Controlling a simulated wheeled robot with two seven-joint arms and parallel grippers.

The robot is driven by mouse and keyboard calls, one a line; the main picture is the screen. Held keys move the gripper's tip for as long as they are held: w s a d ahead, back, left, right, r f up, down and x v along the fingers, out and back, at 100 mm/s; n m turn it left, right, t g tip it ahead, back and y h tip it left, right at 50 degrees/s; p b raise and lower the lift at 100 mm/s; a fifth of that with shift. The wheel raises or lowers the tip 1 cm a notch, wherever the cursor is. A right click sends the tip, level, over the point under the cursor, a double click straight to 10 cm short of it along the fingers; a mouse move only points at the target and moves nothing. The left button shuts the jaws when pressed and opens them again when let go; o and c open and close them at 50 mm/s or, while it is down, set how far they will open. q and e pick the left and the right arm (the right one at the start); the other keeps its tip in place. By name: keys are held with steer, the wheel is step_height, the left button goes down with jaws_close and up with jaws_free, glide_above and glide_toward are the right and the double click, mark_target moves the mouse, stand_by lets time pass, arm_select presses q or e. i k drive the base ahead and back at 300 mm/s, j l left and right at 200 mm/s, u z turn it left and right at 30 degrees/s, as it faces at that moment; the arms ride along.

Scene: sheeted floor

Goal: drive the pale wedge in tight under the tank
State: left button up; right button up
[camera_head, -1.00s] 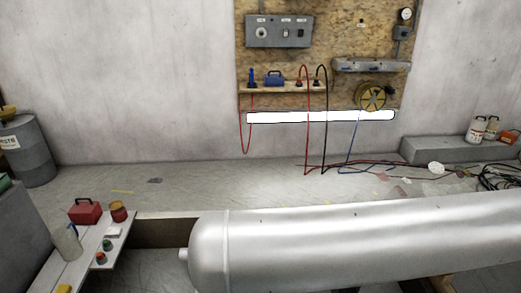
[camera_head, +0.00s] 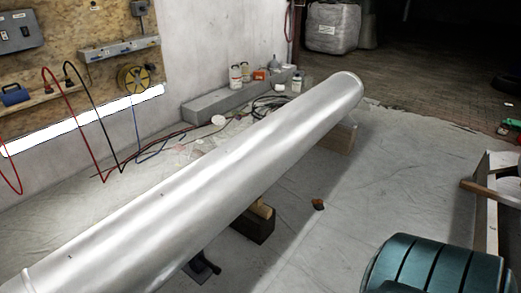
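The tank (camera_head: 190,195) is a long silver cylinder lying diagonally from bottom left to upper right. Under its middle, a pale wooden piece (camera_head: 262,210), which looks like the wedge, sits on top of a dark block (camera_head: 253,228). The tank hides part of it, so I cannot tell whether it touches the tank. A wooden block (camera_head: 337,138) shows under the tank's far end. Neither of my grippers is in view.
A small brown object (camera_head: 318,204) lies on the sheeted floor right of the tank. A teal banded body (camera_head: 435,268), unclear what, fills the bottom right. A pale box-like structure (camera_head: 498,200) stands at the right edge. The floor between is mostly clear.

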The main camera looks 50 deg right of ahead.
mark_target(258, 207)
steer(key=z, duration=1.45)
steer(key=i+l, duration=0.85)
steer(key=i, duration=0.25)
steer(key=i+l, duration=0.45)
steer(key=i, duration=0.15)
steer(key=l+z, duration=0.05)
